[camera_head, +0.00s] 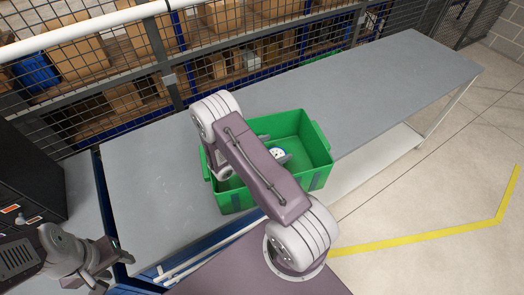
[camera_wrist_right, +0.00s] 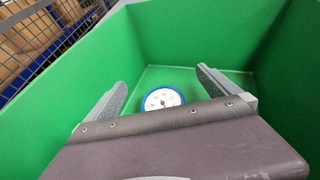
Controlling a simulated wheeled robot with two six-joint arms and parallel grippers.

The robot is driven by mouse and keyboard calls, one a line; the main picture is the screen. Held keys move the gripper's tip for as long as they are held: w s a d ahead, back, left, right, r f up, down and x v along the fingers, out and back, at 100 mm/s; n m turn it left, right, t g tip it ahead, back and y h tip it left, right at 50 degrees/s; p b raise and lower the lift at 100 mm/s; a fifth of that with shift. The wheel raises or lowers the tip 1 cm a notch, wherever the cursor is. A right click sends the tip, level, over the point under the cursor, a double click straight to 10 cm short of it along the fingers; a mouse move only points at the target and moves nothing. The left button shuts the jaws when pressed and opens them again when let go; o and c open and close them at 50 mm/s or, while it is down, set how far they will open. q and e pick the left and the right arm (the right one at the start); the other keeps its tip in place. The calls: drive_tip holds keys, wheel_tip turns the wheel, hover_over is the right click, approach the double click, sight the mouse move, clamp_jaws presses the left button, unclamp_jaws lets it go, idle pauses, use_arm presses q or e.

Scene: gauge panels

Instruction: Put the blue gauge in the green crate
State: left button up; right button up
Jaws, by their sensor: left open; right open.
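The blue gauge, a white dial with a blue rim, is inside the green crate (camera_head: 319,150) in the head view (camera_head: 278,153). In the right wrist view the gauge (camera_wrist_right: 163,98) shows low against the green interior (camera_wrist_right: 195,40), its lower edge hidden by my gripper's body. My right gripper (camera_wrist_right: 162,78) reaches into the crate and is open, with one finger on each side of the dial and a gap to both. Whether the gauge rests on the crate floor is partly hidden. My left gripper (camera_head: 103,280) is open and empty at the lower left, away from the crate.
The crate stands on a long grey table (camera_head: 390,85) with bare surface on both sides. A wire mesh fence and shelves with cardboard boxes (camera_head: 80,55) run behind it. A black cabinet (camera_head: 25,175) stands at the left. My right arm hides part of the crate.

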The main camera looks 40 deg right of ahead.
drive_tip(key=b+v, duration=0.2)
drive_tip(key=v, duration=0.9)
drive_tip(key=shift+a+b, duration=0.35)
drive_tip(key=shift+a, duration=0.1)
drive_tip(key=shift+s+r, duration=0.1)
drive_tip(key=shift+r, duration=0.05)
